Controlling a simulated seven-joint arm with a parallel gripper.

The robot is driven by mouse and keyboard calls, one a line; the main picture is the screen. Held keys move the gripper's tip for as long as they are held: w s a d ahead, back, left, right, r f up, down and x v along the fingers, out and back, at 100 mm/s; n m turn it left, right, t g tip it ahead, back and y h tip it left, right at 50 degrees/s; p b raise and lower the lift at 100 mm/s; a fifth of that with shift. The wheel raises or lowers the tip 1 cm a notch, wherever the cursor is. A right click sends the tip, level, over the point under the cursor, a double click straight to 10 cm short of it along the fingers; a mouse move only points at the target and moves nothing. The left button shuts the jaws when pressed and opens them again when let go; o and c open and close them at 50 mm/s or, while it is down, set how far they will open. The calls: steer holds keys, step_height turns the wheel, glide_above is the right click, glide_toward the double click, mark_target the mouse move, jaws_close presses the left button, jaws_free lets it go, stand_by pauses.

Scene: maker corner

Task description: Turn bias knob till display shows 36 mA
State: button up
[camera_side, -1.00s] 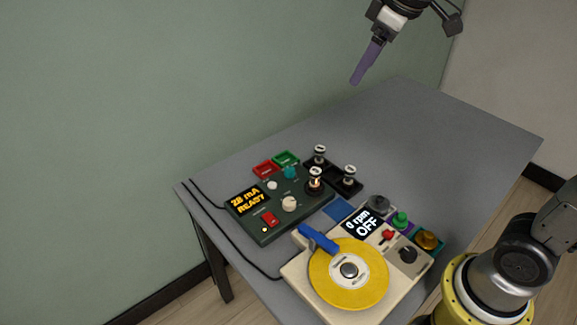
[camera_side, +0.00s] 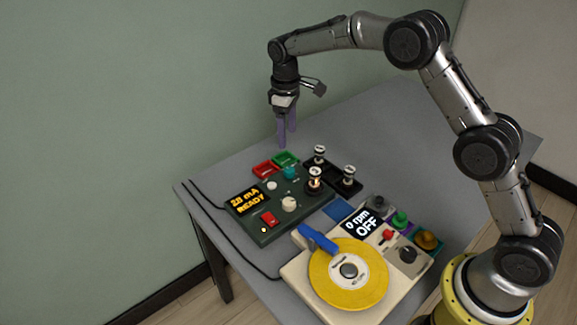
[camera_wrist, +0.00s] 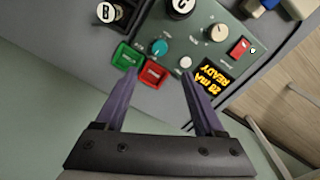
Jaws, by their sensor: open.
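A dark green tester (camera_side: 262,232) lies on the table; its amber display (camera_side: 246,200) reads 28 mA READY. Its panel carries a teal knob (camera_side: 290,172), a small white knob (camera_side: 272,185), a cream knob (camera_side: 289,203) and a red switch (camera_side: 268,218). I cannot read which knob is labelled bias. My gripper (camera_side: 287,138) is open and empty, pointing down above the far side of the tester, apart from it. In the wrist view the teal knob (camera_wrist: 160,47) and the cream knob (camera_wrist: 218,32) show beyond my fingertips (camera_wrist: 158,76), and the display (camera_wrist: 213,76) appears upside down.
A red tray (camera_side: 265,170) and a green tray (camera_side: 286,158) sit behind the tester. A tube (camera_side: 315,180) stands in it, with more tubes in a black holder (camera_side: 350,188) alongside. A cream machine with a yellow disc (camera_side: 325,285) stands in front right. The table's back right is clear.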

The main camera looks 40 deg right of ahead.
mark_target(288, 169)
steer(key=f, duration=1.2)
steer(key=shift+w+d+f, duration=0.1)
steer(key=shift+d+f, duration=0.25)
steer(key=shift+f, duration=0.05)
steer(key=shift+c, duration=0.3)
jaws_close()
